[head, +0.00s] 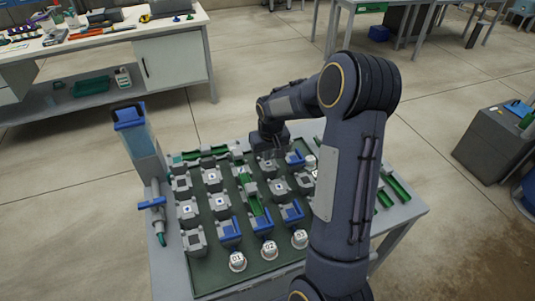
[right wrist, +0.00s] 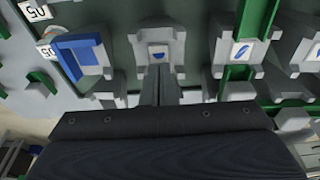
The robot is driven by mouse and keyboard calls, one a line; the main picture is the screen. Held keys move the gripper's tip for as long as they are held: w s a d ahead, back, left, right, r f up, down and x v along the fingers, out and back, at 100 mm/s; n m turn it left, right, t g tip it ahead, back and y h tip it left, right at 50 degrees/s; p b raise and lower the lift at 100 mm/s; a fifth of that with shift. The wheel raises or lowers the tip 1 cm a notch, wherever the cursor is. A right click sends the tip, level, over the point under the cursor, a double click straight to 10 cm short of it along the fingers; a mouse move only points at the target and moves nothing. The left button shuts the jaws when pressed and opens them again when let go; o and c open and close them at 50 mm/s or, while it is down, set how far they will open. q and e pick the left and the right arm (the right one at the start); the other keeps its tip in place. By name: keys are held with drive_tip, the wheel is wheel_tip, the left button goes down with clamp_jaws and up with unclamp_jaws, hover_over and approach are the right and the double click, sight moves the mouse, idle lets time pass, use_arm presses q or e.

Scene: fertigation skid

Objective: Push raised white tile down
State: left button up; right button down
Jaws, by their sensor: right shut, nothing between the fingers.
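Several white tiles with small printed marks sit in grey blocks on the green skid board. A white tile with a blue mark (right wrist: 158,52) is just beyond my fingertips in the right wrist view. My right gripper (right wrist: 159,72) is shut and empty, its fingers pointing at that tile's block; I cannot tell whether they touch. In the head view my right gripper (head: 269,150) is over the far part of the board, beside a grey block with a white tile (head: 268,163). I cannot tell which tile is raised. My left gripper is out of view.
Blue valve handles (head: 229,229) and white numbered caps (head: 237,261) line the board's near side. A blue-topped clear column (head: 139,140) stands at its left. Green channels (head: 396,187) lie at the right. A workbench (head: 170,30) stands behind left, with open floor between.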

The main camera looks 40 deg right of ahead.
wheel_tip(320, 180, up, 7)
drive_tip(key=p, duration=0.4)
idle(0.7)
drive_tip(key=s+a+r+t+y, duration=0.2)
drive_tip(key=s+a+r, duration=0.9)
drive_tip(key=s, duration=0.1)
drive_tip(key=s+a+n+t+y, duration=0.1)
drive_tip(key=s+a+n+y, duration=0.1)
drive_tip(key=s+a, duration=0.7)
drive_tip(key=s, duration=0.3)
drive_tip(key=shift+s, duration=0.4)
